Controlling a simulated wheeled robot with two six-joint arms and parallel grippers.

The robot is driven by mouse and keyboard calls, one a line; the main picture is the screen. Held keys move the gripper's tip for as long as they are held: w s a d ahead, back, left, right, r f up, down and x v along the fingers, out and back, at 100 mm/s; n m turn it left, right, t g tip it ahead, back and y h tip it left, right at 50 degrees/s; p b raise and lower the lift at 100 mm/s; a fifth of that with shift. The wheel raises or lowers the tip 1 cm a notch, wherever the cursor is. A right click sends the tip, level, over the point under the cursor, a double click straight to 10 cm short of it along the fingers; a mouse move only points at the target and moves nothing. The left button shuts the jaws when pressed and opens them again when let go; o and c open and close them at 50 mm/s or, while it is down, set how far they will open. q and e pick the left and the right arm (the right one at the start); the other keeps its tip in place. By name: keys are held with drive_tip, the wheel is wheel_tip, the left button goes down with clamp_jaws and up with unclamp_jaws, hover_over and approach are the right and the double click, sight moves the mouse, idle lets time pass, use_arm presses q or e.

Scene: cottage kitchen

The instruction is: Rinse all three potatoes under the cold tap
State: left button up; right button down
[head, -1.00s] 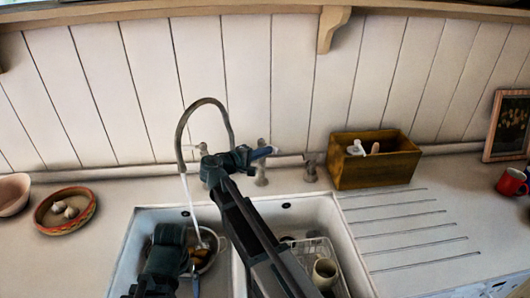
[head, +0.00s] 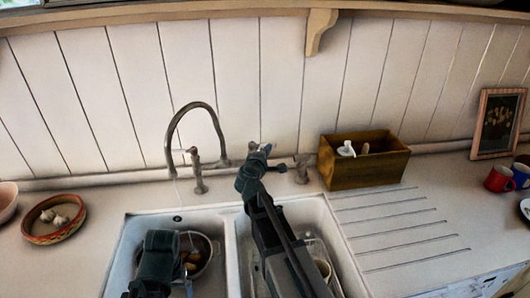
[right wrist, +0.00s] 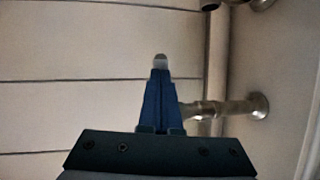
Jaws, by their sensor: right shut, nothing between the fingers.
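The tap (head: 193,120) has a tall curved spout over the left basin, and only a faint trace of water shows below its mouth. A round metal vessel (head: 208,262) in the left basin holds brownish-yellow potatoes (head: 190,262); my left arm partly hides them, so I cannot count them. My right gripper (head: 265,149) is shut and empty beside the tap fittings behind the basins. In the right wrist view its blue fingers (right wrist: 160,85) are together, with a pale rounded fitting at their tips. My left gripper (head: 188,286) is low over the left basin; its jaws are unclear.
The right basin (head: 335,262) holds a rack with a cream mug (head: 323,270), partly behind my right arm. A wooden box (head: 362,165) stands right of the taps. A shallow bowl with garlic (head: 45,235) stands at left. The ridged drainer (head: 400,225) is clear.

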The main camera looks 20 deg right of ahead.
drive_tip(key=shift+w+d, duration=0.25)
drive_tip(key=shift+d, duration=0.15)
idle(0.5)
drive_tip(key=shift+s, duration=0.1)
